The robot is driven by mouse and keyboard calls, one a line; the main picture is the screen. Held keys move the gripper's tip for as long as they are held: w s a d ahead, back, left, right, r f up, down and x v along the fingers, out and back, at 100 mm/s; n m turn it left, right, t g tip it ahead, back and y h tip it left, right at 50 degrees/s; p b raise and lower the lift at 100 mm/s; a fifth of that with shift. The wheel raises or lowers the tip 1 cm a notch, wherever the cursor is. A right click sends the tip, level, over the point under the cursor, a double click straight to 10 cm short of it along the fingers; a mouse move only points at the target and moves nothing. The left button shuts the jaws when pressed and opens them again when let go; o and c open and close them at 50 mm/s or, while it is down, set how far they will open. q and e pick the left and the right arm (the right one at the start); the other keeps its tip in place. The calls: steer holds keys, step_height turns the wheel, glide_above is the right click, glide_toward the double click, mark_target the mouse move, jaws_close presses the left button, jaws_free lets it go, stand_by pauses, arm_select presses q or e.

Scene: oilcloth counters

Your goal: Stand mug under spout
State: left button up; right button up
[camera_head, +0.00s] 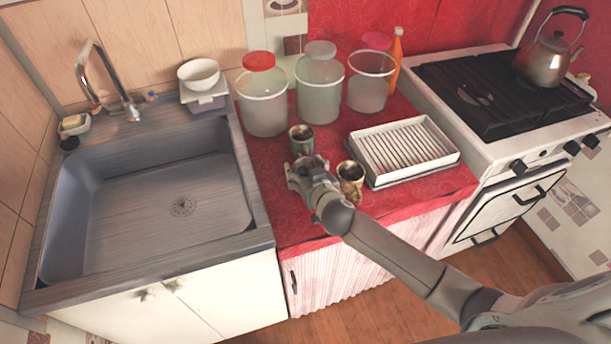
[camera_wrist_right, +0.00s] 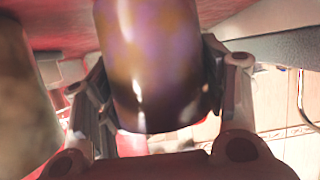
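The patterned mug (camera_wrist_right: 155,60), purple and gold, sits between the fingers of my right gripper (camera_wrist_right: 155,95) in the right wrist view; both fingers lie against its sides. In the head view my right gripper (camera_head: 309,170) is low at the counter's left part and largely covers this mug. A greenish mug (camera_head: 301,140) stands just behind it. A brown-gold mug (camera_head: 350,178) stands close on its right. The chrome tap (camera_head: 108,82) with its spout is at the sink's back left. My left gripper is not in view.
The grey sink (camera_head: 160,190) is empty, left of the red counter (camera_head: 285,220). A white dish rack (camera_head: 405,150) stands on the right. Several jars, including a red-lidded one (camera_head: 263,100), line the back. A white bowl (camera_head: 199,73) sits on the sink's back corner.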

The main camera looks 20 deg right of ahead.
steer(key=c, duration=0.7)
steer(key=shift+r, duration=0.1)
steer(key=shift+c, duration=0.2)
